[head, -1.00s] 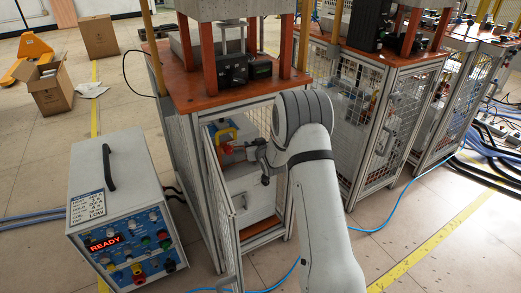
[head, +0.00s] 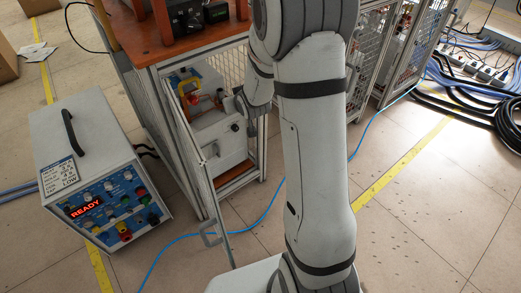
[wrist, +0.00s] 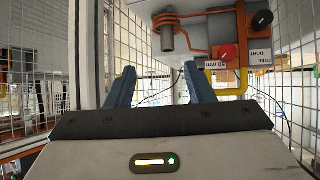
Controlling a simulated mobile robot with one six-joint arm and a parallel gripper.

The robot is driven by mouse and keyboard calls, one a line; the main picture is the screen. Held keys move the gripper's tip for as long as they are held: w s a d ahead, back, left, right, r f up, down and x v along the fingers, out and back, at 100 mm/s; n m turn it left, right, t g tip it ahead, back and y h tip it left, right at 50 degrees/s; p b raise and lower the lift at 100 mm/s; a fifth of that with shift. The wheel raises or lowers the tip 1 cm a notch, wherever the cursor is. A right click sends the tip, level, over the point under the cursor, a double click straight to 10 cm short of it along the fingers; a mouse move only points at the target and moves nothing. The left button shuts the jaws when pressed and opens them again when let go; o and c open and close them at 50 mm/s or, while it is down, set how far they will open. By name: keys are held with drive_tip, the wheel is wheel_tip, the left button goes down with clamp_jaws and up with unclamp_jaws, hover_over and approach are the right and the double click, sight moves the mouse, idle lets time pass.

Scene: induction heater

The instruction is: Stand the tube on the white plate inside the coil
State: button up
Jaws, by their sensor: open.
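A grey tube (wrist: 167,38) shows at the top of the wrist view, which looks upside down. The orange copper coil (wrist: 193,16) loops around it, and the tube looks upright. The white surface (wrist: 218,5) behind them is cut by the frame edge; the tube's contact with a plate cannot be made out. My gripper (wrist: 160,84) is open, its two blue fingers wide apart with nothing between them. The tube is beyond the fingertips, apart from them. In the head view my gripper (head: 236,106) is small, at the cabinet opening; tube and coil are too small to tell there.
A red knob (wrist: 227,53) and a yellow bent handle (wrist: 241,80) are close beside the coil. Mesh walls (wrist: 286,45) flank the opening. The open mesh door (head: 205,185) stands left of my arm. A heater power unit (head: 98,165) reading READY stands on the floor left.

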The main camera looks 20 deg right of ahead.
drive_tip(key=s+r+g, duration=0.2)
drive_tip(key=s+g, duration=0.1)
drive_tip(key=s, duration=0.7)
drive_tip(key=s+a+r+g, duration=0.1)
drive_tip(key=s+r+g, duration=0.2)
drive_tip(key=s, duration=0.8)
drive_tip(key=s+a+r+g, duration=0.1)
drive_tip(key=s+r+g, duration=0.2)
drive_tip(key=s, duration=0.8)
drive_tip(key=shift+s+a+m+g, duration=0.15)
drive_tip(key=shift+m+g, duration=0.25)
drive_tip(key=shift+r, duration=0.1)
